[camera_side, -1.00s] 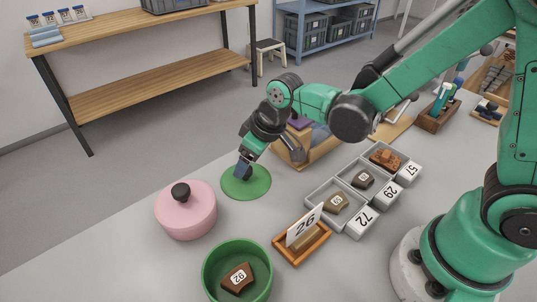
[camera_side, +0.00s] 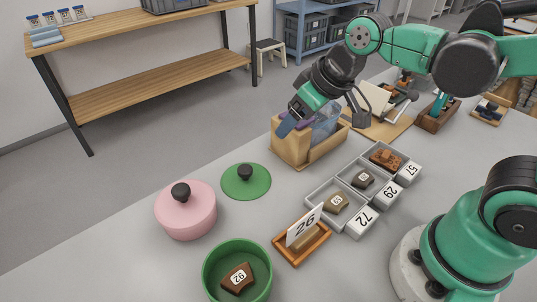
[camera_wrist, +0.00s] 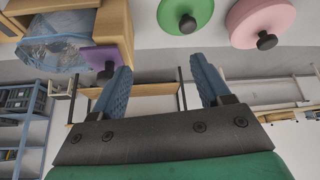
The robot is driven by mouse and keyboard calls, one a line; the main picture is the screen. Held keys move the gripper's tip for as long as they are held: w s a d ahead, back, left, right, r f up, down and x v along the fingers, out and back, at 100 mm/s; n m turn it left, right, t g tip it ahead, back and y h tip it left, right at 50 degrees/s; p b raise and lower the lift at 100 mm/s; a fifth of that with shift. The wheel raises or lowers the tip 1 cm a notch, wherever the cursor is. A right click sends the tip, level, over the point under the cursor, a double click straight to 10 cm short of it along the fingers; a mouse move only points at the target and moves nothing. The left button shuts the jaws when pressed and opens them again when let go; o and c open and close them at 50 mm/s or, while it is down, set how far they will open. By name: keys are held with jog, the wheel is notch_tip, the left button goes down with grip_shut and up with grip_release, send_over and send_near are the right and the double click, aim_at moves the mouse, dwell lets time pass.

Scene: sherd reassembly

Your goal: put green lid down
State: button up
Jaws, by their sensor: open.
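The green lid (camera_side: 246,186), a flat disc with a black knob, lies on the grey table beside the pink lidded pot. It also shows in the wrist view (camera_wrist: 201,12) near the top edge. The green bowl (camera_side: 214,272) stands open nearer the camera, with a brown sherd marked 92 (camera_side: 238,279) inside. My gripper (camera_side: 289,128) is raised above and to the right of the lid, by the wooden box. In the wrist view its two blue fingers (camera_wrist: 160,88) are apart with nothing between them.
A pink lidded pot (camera_side: 187,212) stands left of the green lid. A wooden box (camera_side: 291,149) with a clear bag is under my gripper. Grey trays with sherds (camera_side: 337,222) and a wooden tray with card 26 (camera_side: 281,248) lie to the right.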

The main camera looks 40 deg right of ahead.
jog(key=s+d+m, duration=0.1)
jog(key=s+d+m+t+h, duration=0.1)
jog(key=d, duration=0.1)
jog(key=shift+s+d, duration=0.2)
jog(key=shift+s, duration=0.2)
